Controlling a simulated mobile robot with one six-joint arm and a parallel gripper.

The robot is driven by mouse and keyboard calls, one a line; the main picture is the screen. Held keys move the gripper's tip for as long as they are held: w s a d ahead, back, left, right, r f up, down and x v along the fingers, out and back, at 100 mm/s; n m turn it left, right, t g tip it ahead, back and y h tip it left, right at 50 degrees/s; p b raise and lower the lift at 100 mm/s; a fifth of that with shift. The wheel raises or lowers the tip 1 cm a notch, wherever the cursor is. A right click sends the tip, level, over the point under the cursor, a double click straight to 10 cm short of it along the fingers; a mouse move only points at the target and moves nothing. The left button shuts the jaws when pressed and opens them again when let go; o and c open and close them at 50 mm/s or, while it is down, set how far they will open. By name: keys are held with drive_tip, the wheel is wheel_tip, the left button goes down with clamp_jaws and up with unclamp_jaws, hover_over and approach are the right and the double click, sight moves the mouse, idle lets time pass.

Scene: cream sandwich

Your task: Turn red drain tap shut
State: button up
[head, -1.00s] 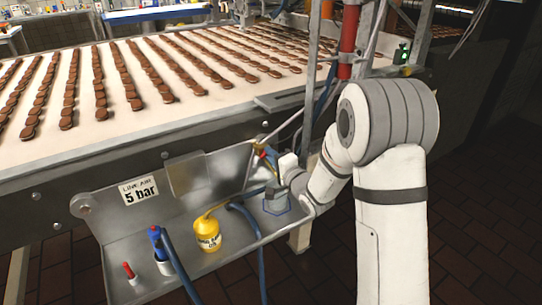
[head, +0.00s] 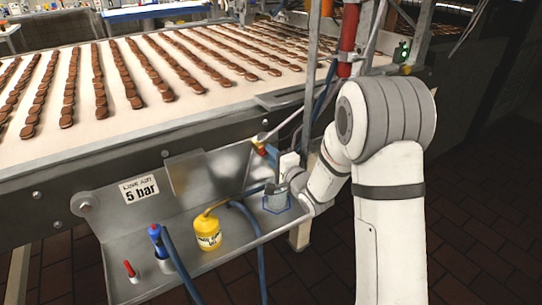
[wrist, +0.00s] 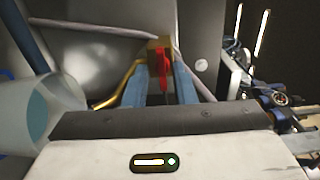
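The red drain tap (wrist: 163,66) shows in the wrist view as a red lever on a brass body, pointing towards my gripper. In the head view it is small (head: 262,152), at the upper right end of the steel tray. My gripper (wrist: 161,82) has its two blue fingers close together on either side of the lever and looks shut on it; the exact contact is hard to make out. In the head view the gripper (head: 272,158) is beside the tap, partly hidden by its own white body.
The steel tray (head: 215,258) holds a yellow bottle (head: 208,233), a blue tool (head: 157,240) with a hose, a red-capped item (head: 130,270) and a clear cup (head: 276,200) close below my gripper. The biscuit conveyor (head: 110,119) lies behind. Pipes and cables pass near the tap.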

drive_tip(key=shift+o, duration=0.3)
drive_tip(key=shift+d, duration=0.1)
drive_tip(key=v, duration=0.7)
drive_tip(key=shift+s+d, duration=0.15)
drive_tip(key=shift+s, duration=0.15)
